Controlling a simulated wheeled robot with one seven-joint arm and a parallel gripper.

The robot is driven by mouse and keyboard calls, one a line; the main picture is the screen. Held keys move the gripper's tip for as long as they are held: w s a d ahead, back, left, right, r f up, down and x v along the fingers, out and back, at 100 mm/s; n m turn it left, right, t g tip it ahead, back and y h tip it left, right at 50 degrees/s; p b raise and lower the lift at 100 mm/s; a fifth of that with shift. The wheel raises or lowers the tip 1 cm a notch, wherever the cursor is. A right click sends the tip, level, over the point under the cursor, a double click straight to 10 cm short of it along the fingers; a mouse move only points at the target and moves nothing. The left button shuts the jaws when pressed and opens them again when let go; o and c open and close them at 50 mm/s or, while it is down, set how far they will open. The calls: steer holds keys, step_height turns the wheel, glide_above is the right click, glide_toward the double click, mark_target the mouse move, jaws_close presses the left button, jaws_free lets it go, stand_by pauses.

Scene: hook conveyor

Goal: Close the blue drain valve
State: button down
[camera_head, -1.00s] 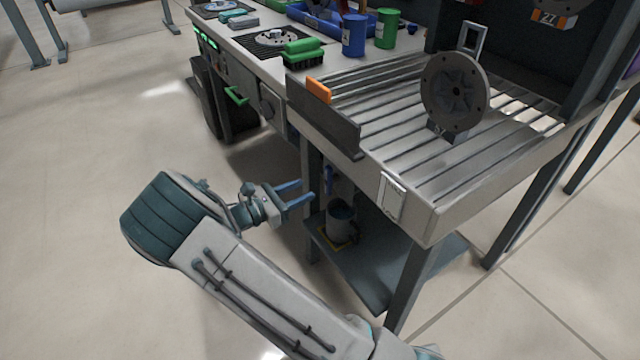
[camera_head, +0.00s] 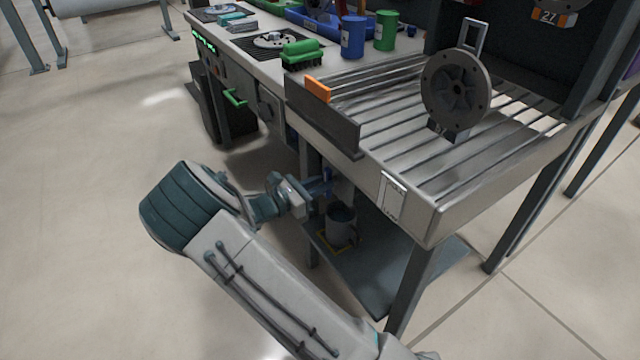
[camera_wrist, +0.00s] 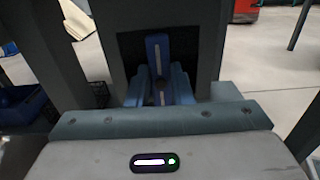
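The blue drain valve handle (camera_head: 328,180) stands upright under the front of the table, above the mug. In the wrist view the handle (camera_wrist: 157,48) is a blue upright bar with a pale stripe, against a dark panel. My gripper (camera_head: 322,187) has reached it from the left. In the wrist view the two blue fingers of my gripper (camera_wrist: 160,82) are apart, one on each side of the handle's lower part. I cannot tell whether either finger touches it. The valve body is hidden behind the fingers.
A grey mug (camera_head: 341,226) stands on the lower shelf (camera_head: 385,265), just below my gripper. A table leg (camera_head: 311,160) is close beside my gripper. The slatted conveyor top (camera_head: 400,125) with a round flange (camera_head: 456,90) is above. The floor on the left is clear.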

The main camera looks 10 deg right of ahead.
stand_by(0.3)
steer(key=m, duration=0.6)
steer(key=m+b, duration=0.1)
steer(key=m, duration=0.5)
steer(key=s+f+m+b, duration=0.1)
steer(key=m, duration=0.4)
steer(key=shift+d+m, duration=0.15)
steer(key=shift+m, duration=0.25)
stand_by(0.4)
steer(key=c, duration=1.3)
jaws_free()
